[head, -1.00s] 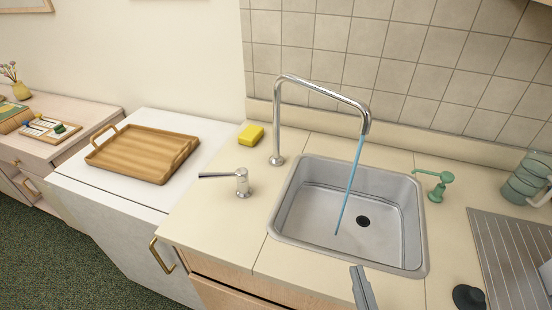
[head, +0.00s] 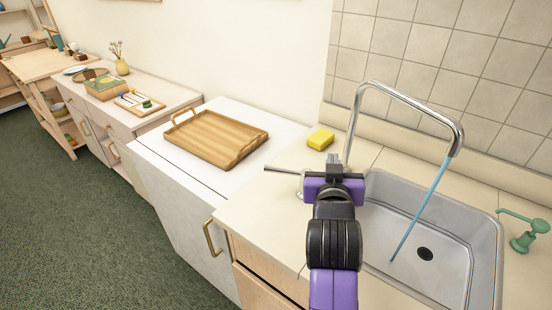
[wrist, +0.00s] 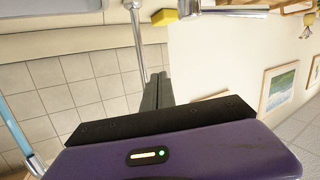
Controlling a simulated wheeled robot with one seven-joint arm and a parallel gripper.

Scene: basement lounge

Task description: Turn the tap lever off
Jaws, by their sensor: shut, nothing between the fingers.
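The chrome tap lever (head: 280,169) points left from its short base on the counter, left of the sink. My gripper (head: 334,171) is in front of the base and hides most of it in the head view. The lever also shows at the top of the wrist view (wrist: 235,12). My gripper's fingers (wrist: 157,92) are shut together with nothing between them; whether they touch the lever is unclear. The tall chrome spout (head: 410,97) arches over the sink (head: 488,260). A blue water stream (head: 420,212) runs from it into the basin.
A yellow sponge (head: 320,139) lies behind the lever, left of the spout. A wooden tray (head: 215,138) sits on the white cabinet at left. A green soap dispenser (head: 525,232) stands right of the sink. The counter's front left part is clear.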

